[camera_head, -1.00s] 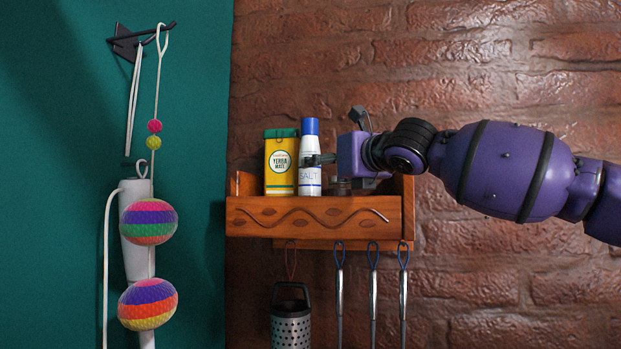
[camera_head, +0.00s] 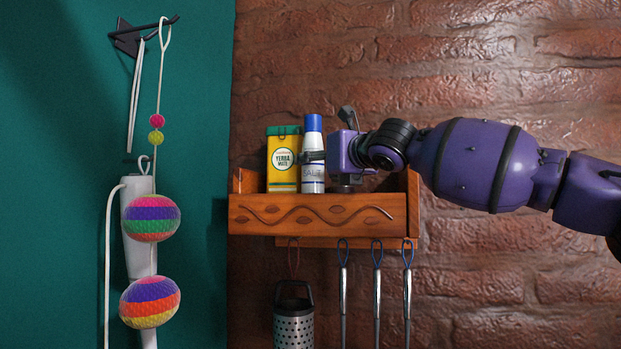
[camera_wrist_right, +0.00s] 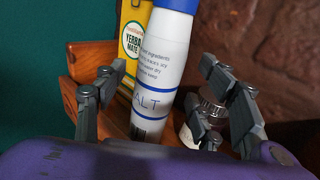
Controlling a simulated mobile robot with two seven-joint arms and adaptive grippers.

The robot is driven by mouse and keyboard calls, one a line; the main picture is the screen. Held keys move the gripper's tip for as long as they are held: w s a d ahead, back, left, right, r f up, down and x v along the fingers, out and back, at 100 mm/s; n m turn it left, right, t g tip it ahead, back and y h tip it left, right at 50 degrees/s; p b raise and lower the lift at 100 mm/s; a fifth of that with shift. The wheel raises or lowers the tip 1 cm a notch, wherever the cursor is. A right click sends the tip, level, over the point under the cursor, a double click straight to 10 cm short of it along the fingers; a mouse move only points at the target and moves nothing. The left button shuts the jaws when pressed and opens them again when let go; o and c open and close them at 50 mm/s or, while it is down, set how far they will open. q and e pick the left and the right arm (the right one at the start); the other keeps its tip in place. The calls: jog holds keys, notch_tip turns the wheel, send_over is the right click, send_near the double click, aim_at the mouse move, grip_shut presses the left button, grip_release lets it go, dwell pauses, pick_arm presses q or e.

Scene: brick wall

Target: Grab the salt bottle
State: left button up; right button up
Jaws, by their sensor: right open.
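The salt bottle (camera_head: 313,179), white with a blue cap, stands upright in the wooden wall shelf, beside the yellow yerba mate box. My purple right gripper (camera_head: 312,157) reaches in from the right, with a dark finger in front of the bottle's upper part. In the right wrist view the bottle (camera_wrist_right: 158,75) stands between the two spread grey fingers of my right gripper (camera_wrist_right: 160,110), nearer the left finger. The gripper is open, with a clear gap between the bottle and the right finger. My left gripper is not in view.
The wooden shelf (camera_head: 270,215) holds the yerba mate box (camera_head: 283,172). A small glass jar (camera_wrist_right: 212,105) is by the right finger. A grater (camera_head: 294,328) and several utensils hang below. Colourful balls (camera_head: 151,218) hang at left.

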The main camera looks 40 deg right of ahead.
aim_at(318, 167)
jog(key=w+f, duration=0.2)
jog(key=w, duration=0.1)
jog(key=shift+d, duration=0.2)
jog(key=shift+r, duration=0.25)
jog(key=shift+s+r, duration=0.2)
jog(key=shift+s, duration=0.1)
jog(key=shift+c, duration=1.3)
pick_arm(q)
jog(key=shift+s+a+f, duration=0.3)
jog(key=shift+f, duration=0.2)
pick_arm(e)
jog(key=c, duration=1.3)
jog(key=shift+c, duration=0.2)
